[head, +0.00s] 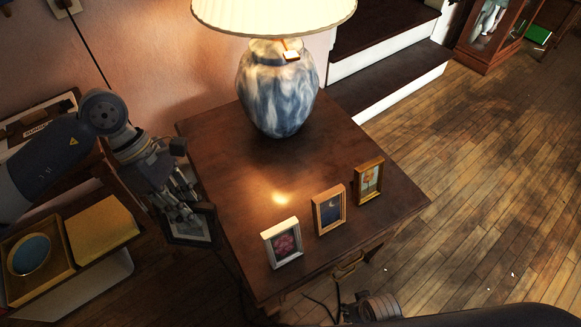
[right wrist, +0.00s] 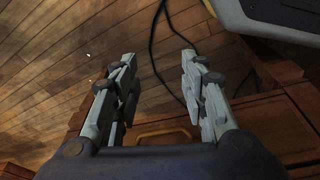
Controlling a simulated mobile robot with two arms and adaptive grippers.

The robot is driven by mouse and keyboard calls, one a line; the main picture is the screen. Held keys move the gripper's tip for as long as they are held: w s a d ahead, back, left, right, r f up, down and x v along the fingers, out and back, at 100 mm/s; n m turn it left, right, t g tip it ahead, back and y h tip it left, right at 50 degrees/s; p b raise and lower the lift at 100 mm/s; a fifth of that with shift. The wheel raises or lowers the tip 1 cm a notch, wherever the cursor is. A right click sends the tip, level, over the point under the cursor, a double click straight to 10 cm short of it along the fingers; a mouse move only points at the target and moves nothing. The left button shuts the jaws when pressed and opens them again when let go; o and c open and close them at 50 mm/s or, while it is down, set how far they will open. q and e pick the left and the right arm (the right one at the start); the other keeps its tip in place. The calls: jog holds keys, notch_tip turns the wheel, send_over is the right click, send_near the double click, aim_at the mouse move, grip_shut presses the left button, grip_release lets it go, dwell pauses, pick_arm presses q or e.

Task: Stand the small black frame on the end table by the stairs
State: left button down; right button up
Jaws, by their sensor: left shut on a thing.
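The small black frame (head: 188,231) is in my left gripper (head: 184,212), whose fingers are shut on it. Both are just off the left edge of the wooden end table (head: 215,160), with the frame tilted and partly covered by the fingers. The end table stands beside the stairs (head: 390,60), which have dark treads and white risers. My right gripper (right wrist: 158,60) is open and empty in the right wrist view, near the table's drawer front (right wrist: 275,120).
On the table stand a blue-and-white lamp (head: 275,90) and three small frames: white (head: 284,243), gold with a night scene (head: 329,210) and gold with a flower (head: 369,181). The table's middle and left are clear. A shelf with frames (head: 65,245) is at left.

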pick_arm(q)
jog(key=w+a+f+n+t+b, duration=0.2)
jog(key=a+f+n+t+b, duration=0.15)
jog(key=n, duration=0.25)
jog(key=w+d+f+n, duration=0.1)
jog(key=w+d+f, duration=0.4)
jog(key=w+d, duration=0.5)
jog(key=shift+w+d+f+h+b, duration=0.2)
jog(key=shift+w+d+h+b, duration=0.2)
jog(key=shift+w, duration=0.5)
jog(key=c, duration=1.6)
grip_release()
jog(key=shift+g, duration=0.25)
jog(key=shift+o, duration=0.7)
pick_arm(e)
notch_tip(320, 180, up, 7)
jog(key=w, duration=0.2)
jog(key=shift+w+t, duration=0.3)
jog(key=shift+w, duration=0.05)
